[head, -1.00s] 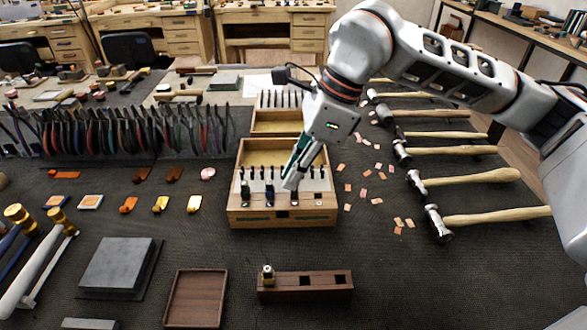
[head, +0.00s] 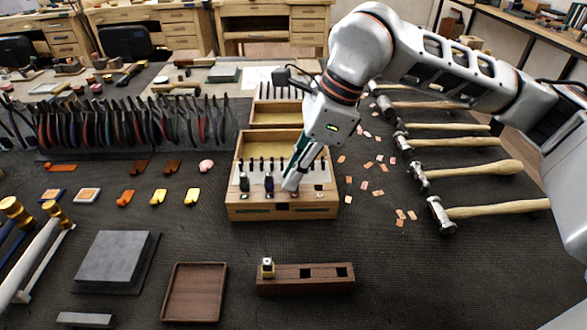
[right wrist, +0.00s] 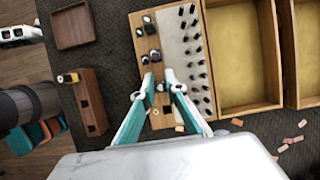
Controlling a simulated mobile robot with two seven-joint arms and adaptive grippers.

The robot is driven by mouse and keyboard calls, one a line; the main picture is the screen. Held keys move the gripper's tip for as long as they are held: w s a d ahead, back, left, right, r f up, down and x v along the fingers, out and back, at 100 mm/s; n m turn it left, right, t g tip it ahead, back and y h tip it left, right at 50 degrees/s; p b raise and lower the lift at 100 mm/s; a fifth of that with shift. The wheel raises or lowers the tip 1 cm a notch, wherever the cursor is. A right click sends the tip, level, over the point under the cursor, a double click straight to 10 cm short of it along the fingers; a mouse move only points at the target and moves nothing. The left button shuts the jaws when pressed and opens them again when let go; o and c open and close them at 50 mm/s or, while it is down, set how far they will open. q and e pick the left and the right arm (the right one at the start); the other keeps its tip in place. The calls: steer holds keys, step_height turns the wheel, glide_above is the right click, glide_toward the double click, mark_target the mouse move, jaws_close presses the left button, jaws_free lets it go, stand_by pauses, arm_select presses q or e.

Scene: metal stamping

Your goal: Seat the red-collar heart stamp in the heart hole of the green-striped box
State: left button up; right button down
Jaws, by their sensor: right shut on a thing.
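My right gripper (head: 291,186) points down at this front row. In the right wrist view its fingers (right wrist: 161,84) are closed around a small dark stamp (right wrist: 161,88) at the box's front ledge. No red collar or heart shape can be made out, since the fingers cover most of it. A dark wooden block (head: 305,286) in front has two open square holes and a brass-and-dark stamp (head: 268,268) at its left end.
An empty brown tray (head: 194,292) and a grey steel block (head: 115,258) lie left of the dark block. Hammers (head: 470,168) and scattered copper pieces (head: 378,193) lie to the right. Pliers (head: 130,125) stand in a rack at the back left. The mat between box and block is clear.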

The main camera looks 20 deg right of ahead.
steer(key=shift+f, duration=0.35)
steer(key=c, duration=2)
jaws_free()
steer(key=shift+o, duration=0.2)
steer(key=shift+r, duration=0.15)
steer(key=v, duration=1.2)
